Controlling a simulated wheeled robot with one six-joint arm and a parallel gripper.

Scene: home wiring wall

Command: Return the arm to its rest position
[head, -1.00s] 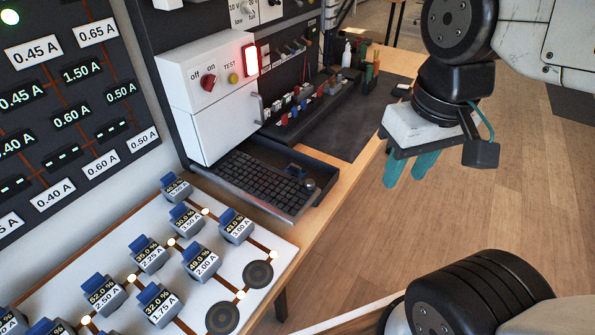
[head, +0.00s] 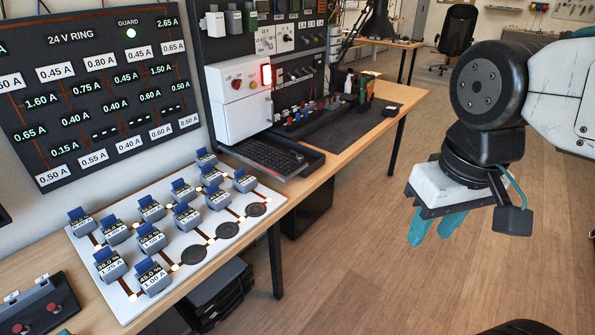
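My gripper (head: 430,238) hangs at the right of the head view, pointing down, with two teal fingers below a pale, worn body. A gap shows between the fingers and nothing is between them. The gripper is over the wooden floor, to the right of the workbench (head: 345,150) and clear of it. My arm comes in from the right edge and bends down at a large dark joint.
A white board (head: 205,262) with several blue-topped modules lies on the bench. Behind it are a dark 24 V RING panel (head: 100,165) and a white box (head: 238,118) with a lit red lamp. An office chair (head: 457,30) stands far back. The floor around my gripper is clear.

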